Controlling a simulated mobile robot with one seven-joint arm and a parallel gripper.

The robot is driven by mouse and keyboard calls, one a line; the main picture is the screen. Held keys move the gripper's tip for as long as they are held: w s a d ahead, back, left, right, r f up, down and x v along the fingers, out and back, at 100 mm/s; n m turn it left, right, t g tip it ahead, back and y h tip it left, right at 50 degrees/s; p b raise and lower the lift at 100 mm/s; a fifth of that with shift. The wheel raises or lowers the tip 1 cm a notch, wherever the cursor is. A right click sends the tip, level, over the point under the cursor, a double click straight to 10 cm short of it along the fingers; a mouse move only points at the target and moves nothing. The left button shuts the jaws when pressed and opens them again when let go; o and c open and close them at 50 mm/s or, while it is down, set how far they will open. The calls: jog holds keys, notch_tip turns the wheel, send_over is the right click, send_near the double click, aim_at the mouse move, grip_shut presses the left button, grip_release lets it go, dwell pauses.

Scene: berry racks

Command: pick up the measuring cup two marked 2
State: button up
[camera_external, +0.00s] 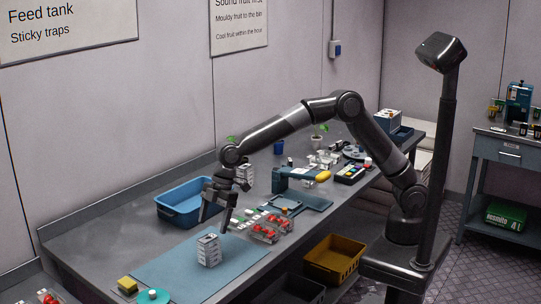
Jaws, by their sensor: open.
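My gripper (214,224) points down with its two fingers apart and empty. It is above the blue mat (165,262) at the near end of the bench. A pale, upright, box-like object with dark bands (208,251) stands on the mat just below my fingertips, apart from them as far as I can tell. A similar pale banded object (245,174) shows behind my wrist. I cannot make out a mark 2 on either, and cannot tell which thing is the measuring cup.
A blue tub (182,212) stands behind my gripper. Clear packs with red fruit (265,232) lie to the right. A yellow sponge (127,285) and a teal round thing (153,296) are at the front edge. A blue scale-like device (300,184) and small items crowd the bench farther back.

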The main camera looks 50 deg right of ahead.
aim_at(210, 235)
jog(key=x, duration=0.4)
jog(key=shift+a+f, duration=0.1)
jog(key=shift+f, duration=0.25)
jog(key=x, duration=0.5)
jog(key=shift+s+a+r, duration=0.1)
jog(key=shift+s+a, duration=0.2)
jog(key=shift+s, duration=0.05)
jog(key=shift+c, duration=0.2)
jog(key=c, duration=1)
jog(key=shift+r, duration=0.1)
